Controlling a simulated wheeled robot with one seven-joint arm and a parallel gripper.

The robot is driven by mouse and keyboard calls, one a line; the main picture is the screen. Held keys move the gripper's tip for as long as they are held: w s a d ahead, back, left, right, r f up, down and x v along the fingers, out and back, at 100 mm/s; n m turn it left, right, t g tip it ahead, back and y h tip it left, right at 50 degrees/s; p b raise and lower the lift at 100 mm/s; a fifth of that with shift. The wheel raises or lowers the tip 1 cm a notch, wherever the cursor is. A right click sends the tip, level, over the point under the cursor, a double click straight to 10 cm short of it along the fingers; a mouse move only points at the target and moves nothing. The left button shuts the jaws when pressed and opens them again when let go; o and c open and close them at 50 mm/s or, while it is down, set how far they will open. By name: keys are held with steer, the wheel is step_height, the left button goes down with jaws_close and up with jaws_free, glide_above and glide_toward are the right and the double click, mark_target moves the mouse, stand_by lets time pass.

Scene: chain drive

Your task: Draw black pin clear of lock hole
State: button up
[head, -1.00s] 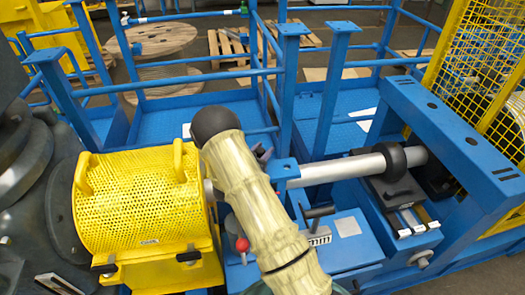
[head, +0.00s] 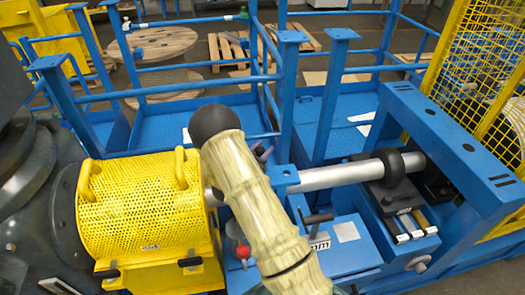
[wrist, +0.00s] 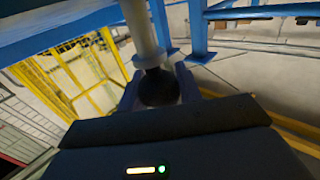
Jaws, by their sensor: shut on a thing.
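In the wrist view, my gripper (wrist: 160,98) is shut around a dark round knob (wrist: 160,86), which appears to be the head of the black pin. A pale shaft with a collar (wrist: 150,58) runs up from behind the knob. I cannot see the lock hole or how deep the pin sits. In the head view, my beige-sleeved arm crosses the middle, and only dark parts of my gripper (head: 263,154) show past its right edge. The pin is hidden there.
A yellow perforated guard (head: 140,205) stands left of my arm. A grey shaft (head: 335,175) runs right under a blue frame (head: 465,150). A black T-handle (head: 318,217) and a red knob (head: 243,251) are close by. Blue railings (head: 205,80) stand behind.

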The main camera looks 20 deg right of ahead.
steer(key=shift+r+p, duration=2.5)
steer(key=shift+r, duration=2.15)
